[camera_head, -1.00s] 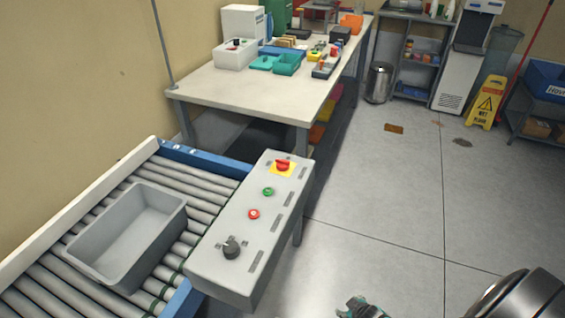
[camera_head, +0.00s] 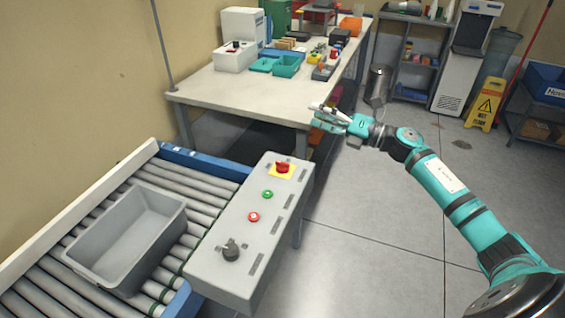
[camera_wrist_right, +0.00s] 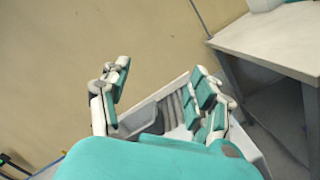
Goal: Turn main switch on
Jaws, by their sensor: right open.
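A grey control panel (camera_head: 240,262) stands beside the roller conveyor. It carries a black rotary switch (camera_head: 231,250) at its near end, a red button (camera_head: 253,217), a green button (camera_head: 267,195) and a red knob on a yellow plate (camera_head: 283,168) at its far end. Which of these is the main switch is not labelled legibly. My right gripper (camera_head: 320,118) is in the air to the right of and beyond the panel, apart from it. In the right wrist view its fingers (camera_wrist_right: 160,95) are spread and empty. My left gripper is not in view.
A grey bin (camera_head: 125,235) rests on the conveyor rollers (camera_head: 52,272). A workbench (camera_head: 225,92) with bins and parts stands behind. A wet floor sign (camera_head: 485,103) and shelves stand at the back right. The floor right of the panel is clear.

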